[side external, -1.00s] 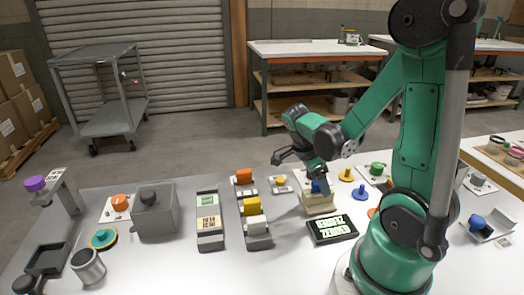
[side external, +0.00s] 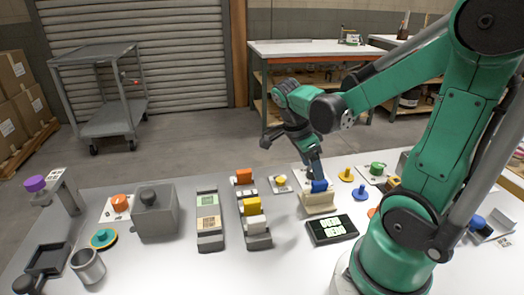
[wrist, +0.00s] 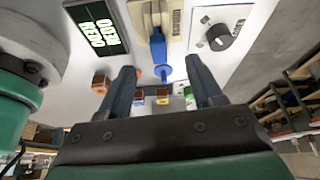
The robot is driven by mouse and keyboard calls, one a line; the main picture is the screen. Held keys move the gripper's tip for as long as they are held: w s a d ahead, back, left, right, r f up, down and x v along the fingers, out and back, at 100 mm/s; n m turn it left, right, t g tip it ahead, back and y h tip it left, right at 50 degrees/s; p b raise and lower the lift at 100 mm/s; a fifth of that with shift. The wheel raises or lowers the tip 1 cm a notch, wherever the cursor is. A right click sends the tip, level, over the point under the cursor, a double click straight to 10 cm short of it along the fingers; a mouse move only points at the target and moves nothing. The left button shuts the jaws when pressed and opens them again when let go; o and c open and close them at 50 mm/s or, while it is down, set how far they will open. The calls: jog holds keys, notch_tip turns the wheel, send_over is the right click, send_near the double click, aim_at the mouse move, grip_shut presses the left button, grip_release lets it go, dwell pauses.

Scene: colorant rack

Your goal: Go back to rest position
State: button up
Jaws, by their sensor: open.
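My gripper (side external: 291,158) is open and empty in the side view, tilted above the far side of the bench. One finger overlaps the view of the blue part (side external: 319,186) on the beige block (side external: 320,204); whether they touch is hard to tell there. In the wrist view the two fingers of my gripper (wrist: 160,66) stand wide apart with nothing held. The blue part (wrist: 158,48) sits beyond them in its beige holder (wrist: 139,18). My upper arm reaches from the right.
A black display (side external: 331,230) lies in front of the block. Racks with coloured blocks (side external: 253,222), a grey box (side external: 155,212) and a cup (side external: 88,266) stand to the left. Open air lies above the bench.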

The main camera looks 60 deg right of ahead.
jog(key=w+a+r+n+t+y, duration=0.1)
jog(key=a+n+t, duration=0.4)
jog(key=n, duration=0.8)
jog(key=w+a+r+n+t+y, duration=0.2)
jog(key=w+a+n+t, duration=0.3)
jog(key=a+n, duration=0.4)
jog(key=w+r+n, duration=0.1)
jog(key=n, duration=0.3)
jog(key=shift+r, duration=0.4)
